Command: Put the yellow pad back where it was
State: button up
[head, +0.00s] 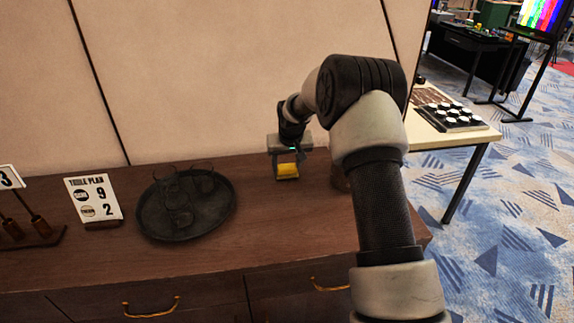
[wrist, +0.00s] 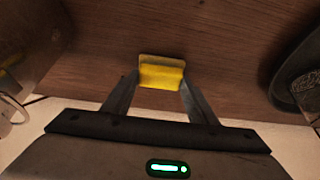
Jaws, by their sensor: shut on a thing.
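The yellow pad (head: 287,170) is a small yellow block held at the end of my gripper (head: 286,176), over the right part of the wooden sideboard. In the wrist view the pad (wrist: 161,73) sits between the two fingertips of my gripper (wrist: 160,80), which are shut on its sides. Its upper edge there looks duller than the bright yellow face. I cannot tell whether the pad touches the wood or hangs just above it.
A dark round tray (head: 150,228) with several glasses stands left of my gripper on the sideboard (head: 270,225). A "TABLE PLAN" sign (head: 93,200) stands farther left. A brown object (head: 339,178) is partly hidden behind my arm. Bare wood lies between tray and gripper.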

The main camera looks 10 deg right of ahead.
jog(key=shift+f, duration=0.25)
jog(key=o, duration=1)
jog(key=shift+r, duration=0.1)
